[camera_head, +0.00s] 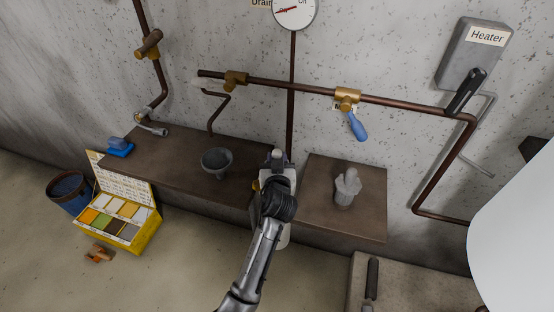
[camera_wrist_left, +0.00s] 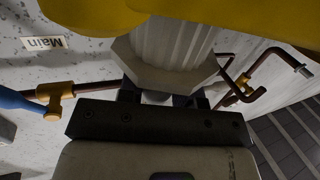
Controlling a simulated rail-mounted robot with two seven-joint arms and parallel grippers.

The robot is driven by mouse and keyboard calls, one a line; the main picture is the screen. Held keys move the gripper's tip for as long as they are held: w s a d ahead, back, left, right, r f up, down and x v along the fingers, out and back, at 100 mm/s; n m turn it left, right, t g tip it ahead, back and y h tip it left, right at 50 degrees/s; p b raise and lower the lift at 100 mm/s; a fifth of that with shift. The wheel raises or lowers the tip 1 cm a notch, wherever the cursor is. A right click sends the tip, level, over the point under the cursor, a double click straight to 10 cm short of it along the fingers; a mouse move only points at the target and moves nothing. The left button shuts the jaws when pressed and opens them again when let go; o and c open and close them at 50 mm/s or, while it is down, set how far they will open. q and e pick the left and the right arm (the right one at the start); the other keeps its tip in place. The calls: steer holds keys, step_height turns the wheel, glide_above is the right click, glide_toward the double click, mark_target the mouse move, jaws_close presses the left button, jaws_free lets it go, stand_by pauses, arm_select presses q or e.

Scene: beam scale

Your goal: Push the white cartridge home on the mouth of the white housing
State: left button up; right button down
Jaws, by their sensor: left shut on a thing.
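My right gripper is not in view.
A brown pipe (camera_head: 300,88) with brass fittings runs along the wall, with a blue handle (camera_head: 357,126) hanging from it. A grey bowl (camera_head: 216,161) and a blue object (camera_head: 120,149) stand on the left bench. A grey lumpy object (camera_head: 346,188) stands on the right bench.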

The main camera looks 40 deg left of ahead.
arm_select(q)
steer(key=shift+f+b, duration=0.65)
steer(key=shift+f, duration=0.1)
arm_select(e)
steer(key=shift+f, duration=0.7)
arm_select(q)
steer(key=shift+f+b, duration=0.45)
steer(key=shift+f, duration=0.05)
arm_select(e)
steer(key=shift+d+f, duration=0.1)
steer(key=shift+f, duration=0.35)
